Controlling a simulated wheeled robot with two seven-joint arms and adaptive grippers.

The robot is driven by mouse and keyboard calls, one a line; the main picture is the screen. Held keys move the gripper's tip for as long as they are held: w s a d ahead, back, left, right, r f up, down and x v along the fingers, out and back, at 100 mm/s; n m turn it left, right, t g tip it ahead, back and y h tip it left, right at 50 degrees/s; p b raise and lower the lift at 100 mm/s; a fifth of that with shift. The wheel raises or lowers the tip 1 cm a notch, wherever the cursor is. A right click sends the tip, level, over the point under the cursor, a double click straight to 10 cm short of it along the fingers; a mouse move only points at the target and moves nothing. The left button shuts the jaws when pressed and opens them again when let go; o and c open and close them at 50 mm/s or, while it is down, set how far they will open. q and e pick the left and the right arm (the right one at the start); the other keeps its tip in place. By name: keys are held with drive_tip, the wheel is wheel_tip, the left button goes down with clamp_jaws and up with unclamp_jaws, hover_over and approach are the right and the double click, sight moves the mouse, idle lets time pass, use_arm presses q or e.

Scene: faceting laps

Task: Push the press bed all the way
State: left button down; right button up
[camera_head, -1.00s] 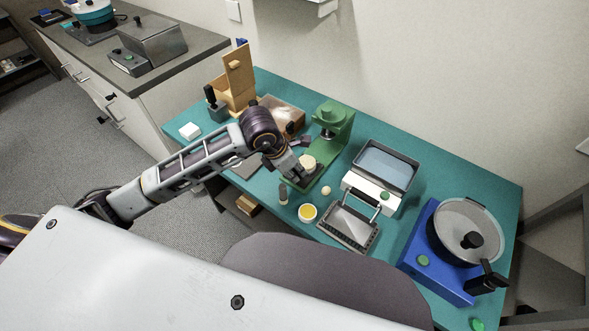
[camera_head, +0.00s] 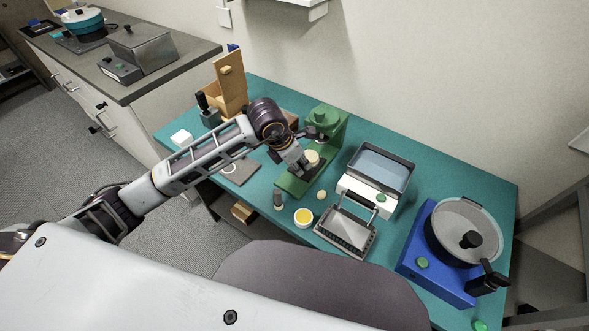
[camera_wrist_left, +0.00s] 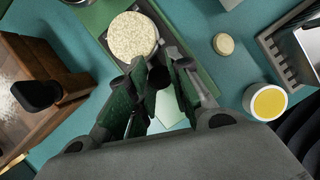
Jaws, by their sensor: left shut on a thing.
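The green press (camera_head: 328,118) stands on the teal bench, its column at the back and its base running forward. Its dark press bed (camera_wrist_left: 168,42) lies on the green base and carries a round cream speckled disc (camera_wrist_left: 132,36). The disc also shows in the head view (camera_head: 312,157), just in front of the press head. My left gripper (camera_wrist_left: 156,80) is at the front end of the bed, shut around a small dark knob; the fingers hide most of this grip. My right gripper is in neither view.
A grey cylinder (camera_head: 278,198), a yellow-topped jar (camera_head: 304,217) and a small cream piece (camera_head: 322,195) stand near the press.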

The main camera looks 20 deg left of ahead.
sight(313, 154)
use_arm(q)
drive_tip(key=shift+w+d, duration=0.25)
drive_tip(key=shift+w, duration=0.5)
drive_tip(key=shift+w+d+b, duration=0.3)
drive_tip(key=shift+w+b, duration=0.05)
drive_tip(key=shift+w, duration=0.5)
drive_tip(key=shift+w+d+b, duration=0.3)
drive_tip(key=shift+w, duration=0.55)
drive_tip(key=shift+w+d, duration=0.25)
drive_tip(key=shift+w, duration=0.4)
drive_tip(key=c, duration=1.3)
unclamp_jaws()
drive_tip(key=shift+s+a+r, duration=0.15)
drive_tip(key=shift+a+r, duration=0.05)
drive_tip(key=shift+r, duration=0.3)
drive_tip(key=v, duration=1.1)
drive_tip(key=shift+s, duration=0.1)
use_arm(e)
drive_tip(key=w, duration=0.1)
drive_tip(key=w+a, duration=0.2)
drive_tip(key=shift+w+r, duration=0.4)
use_arm(q)
drive_tip(key=shift+f, duration=0.2)
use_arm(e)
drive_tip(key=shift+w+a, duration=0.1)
